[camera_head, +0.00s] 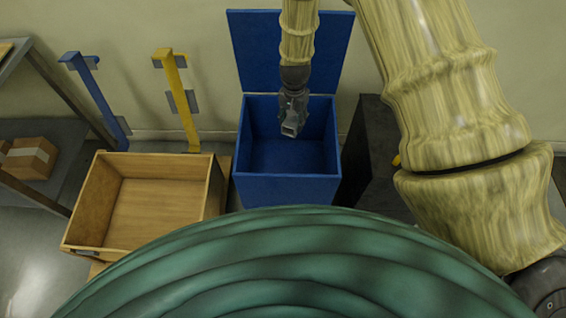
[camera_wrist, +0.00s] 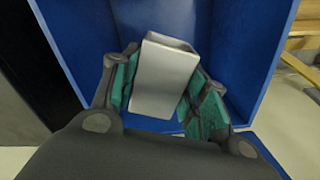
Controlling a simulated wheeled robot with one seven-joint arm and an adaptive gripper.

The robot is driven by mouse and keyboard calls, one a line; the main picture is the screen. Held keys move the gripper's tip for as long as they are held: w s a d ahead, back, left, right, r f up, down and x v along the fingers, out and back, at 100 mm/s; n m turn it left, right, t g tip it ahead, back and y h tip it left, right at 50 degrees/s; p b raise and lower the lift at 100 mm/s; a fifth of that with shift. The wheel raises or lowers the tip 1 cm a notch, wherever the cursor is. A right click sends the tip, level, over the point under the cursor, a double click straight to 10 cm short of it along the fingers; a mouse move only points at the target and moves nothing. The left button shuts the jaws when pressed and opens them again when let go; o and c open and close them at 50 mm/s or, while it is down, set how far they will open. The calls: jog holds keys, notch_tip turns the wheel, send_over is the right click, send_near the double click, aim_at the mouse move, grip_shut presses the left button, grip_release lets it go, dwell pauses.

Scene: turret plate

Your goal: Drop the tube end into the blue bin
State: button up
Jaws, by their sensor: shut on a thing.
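The blue bin (camera_head: 286,185) stands open against the wall, with its blue lid raised behind it. My gripper (camera_head: 292,122) hangs over the bin's opening. It is shut on the tube end (camera_head: 289,129), a small grey, square-sided hollow piece. In the wrist view the tube end (camera_wrist: 163,78) sits between the green-padded fingers of my gripper (camera_wrist: 160,92). Blue walls of the bin (camera_wrist: 240,50) surround it in that view. The tube end's lower part is hidden by the gripper, and its exact height above the bin floor is hard to tell.
An open, empty wooden box (camera_head: 145,212) stands left of the bin. A dark block (camera_head: 370,150) stands close on the bin's right. A blue post (camera_head: 95,95) and a yellow post (camera_head: 178,95) rise behind the box. A shelf with a cardboard box (camera_head: 30,158) is far left.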

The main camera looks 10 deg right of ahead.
jog(key=o, duration=1.4)
notch_tip(320, 180, up, 12)
dwell(0.3)
